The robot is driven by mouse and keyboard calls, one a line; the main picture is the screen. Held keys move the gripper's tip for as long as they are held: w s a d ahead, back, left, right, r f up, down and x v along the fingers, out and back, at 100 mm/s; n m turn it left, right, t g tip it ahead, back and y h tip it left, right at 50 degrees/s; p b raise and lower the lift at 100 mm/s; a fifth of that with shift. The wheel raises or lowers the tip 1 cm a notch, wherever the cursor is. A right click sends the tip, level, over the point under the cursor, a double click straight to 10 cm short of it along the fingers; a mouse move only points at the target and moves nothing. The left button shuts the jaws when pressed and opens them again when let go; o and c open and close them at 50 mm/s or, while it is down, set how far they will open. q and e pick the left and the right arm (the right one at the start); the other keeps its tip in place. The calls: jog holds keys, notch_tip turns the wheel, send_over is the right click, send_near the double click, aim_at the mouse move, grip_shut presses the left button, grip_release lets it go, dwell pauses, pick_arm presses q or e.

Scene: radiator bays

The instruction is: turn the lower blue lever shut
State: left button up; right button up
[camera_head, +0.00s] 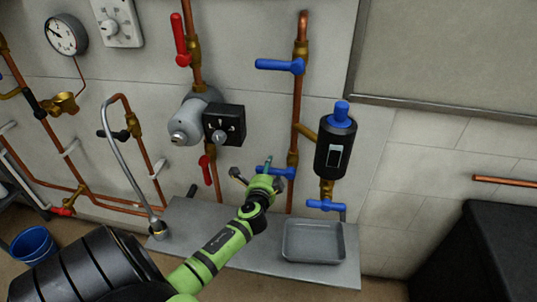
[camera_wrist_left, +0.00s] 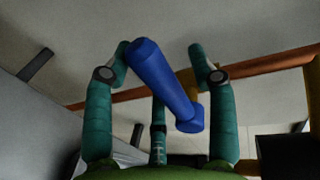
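On the vertical copper pipe (camera_head: 297,112), the lower blue lever (camera_head: 284,172) sits crosswise at a brass valve, below an upper blue lever (camera_head: 280,65) that also points left. My left gripper (camera_head: 262,174) is at the lower lever and hides part of it. In the left wrist view a blue lever (camera_wrist_left: 165,82) lies between the spread teal fingers of my left gripper (camera_wrist_left: 160,62), with gaps at both sides. The gripper is open; I cannot tell if the middle finger touches the lever. My right gripper is not in view.
Another blue lever (camera_head: 325,205) sits under the black filter (camera_head: 335,145) to the right. Red levers (camera_head: 180,40) and a black control box (camera_head: 224,125) are to the left. A grey tray (camera_head: 313,258) stands on the shelf below. A black cabinet (camera_head: 490,240) is far right.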

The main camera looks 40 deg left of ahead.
pick_arm(q)
jog(key=shift+s+f, duration=0.1)
jog(key=shift+s+d, duration=0.35)
jog(key=shift+s, duration=0.05)
jog(key=v, duration=1.1)
jog(key=shift+r, duration=0.2)
